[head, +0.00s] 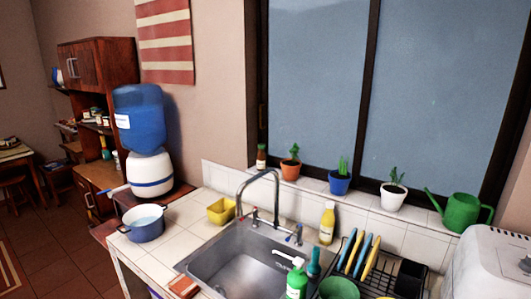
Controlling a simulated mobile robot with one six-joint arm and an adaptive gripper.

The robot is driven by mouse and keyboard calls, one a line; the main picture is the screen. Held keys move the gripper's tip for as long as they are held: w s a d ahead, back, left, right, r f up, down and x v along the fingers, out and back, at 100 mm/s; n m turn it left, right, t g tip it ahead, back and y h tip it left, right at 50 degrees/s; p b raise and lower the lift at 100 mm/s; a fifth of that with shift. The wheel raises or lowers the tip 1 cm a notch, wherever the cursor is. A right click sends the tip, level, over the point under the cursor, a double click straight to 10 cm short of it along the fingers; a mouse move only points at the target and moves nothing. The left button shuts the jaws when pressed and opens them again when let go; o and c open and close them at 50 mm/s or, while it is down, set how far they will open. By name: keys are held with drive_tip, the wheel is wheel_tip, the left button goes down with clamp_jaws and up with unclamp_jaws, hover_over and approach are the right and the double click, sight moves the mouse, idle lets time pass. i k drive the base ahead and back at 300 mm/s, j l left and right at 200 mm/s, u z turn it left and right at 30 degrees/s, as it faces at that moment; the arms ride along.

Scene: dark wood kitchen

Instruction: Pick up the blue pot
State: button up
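A blue cooking pot (143,224) with side handles stands upright on the tiled counter, at its left end, in the head view. Its open top shows a pale blue inside. A smaller blue plant pot (340,184) holding a green plant stands on the window sill, between an orange pot and a white pot. My gripper is not in view, so its state and its place relative to either pot do not show.
A water dispenser (150,173) with a blue bottle stands just behind the cooking pot. A yellow container (221,211) sits to its right, beside the sink (238,262) and faucet (262,190). A dish rack (378,274) fills the right side. Bare tiles (180,235) separate pot and sink.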

sight(144, 223)
drive_tip(key=i+j, duration=0.25)
drive_tip(key=j, duration=0.25)
drive_tip(key=i+j, duration=0.3)
drive_tip(key=j, duration=0.25)
drive_tip(key=i+j, duration=0.25)
drive_tip(key=j, duration=0.25)
drive_tip(key=i+j, duration=0.25)
drive_tip(key=j, duration=0.3)
drive_tip(key=i+j, duration=0.25)
drive_tip(key=j, duration=0.25)
drive_tip(key=i+j, duration=0.3)
drive_tip(key=j, duration=0.25)
drive_tip(key=i+j, duration=0.25)
drive_tip(key=j, duration=0.25)
drive_tip(key=i+j, duration=0.25)
drive_tip(key=j, duration=0.3)
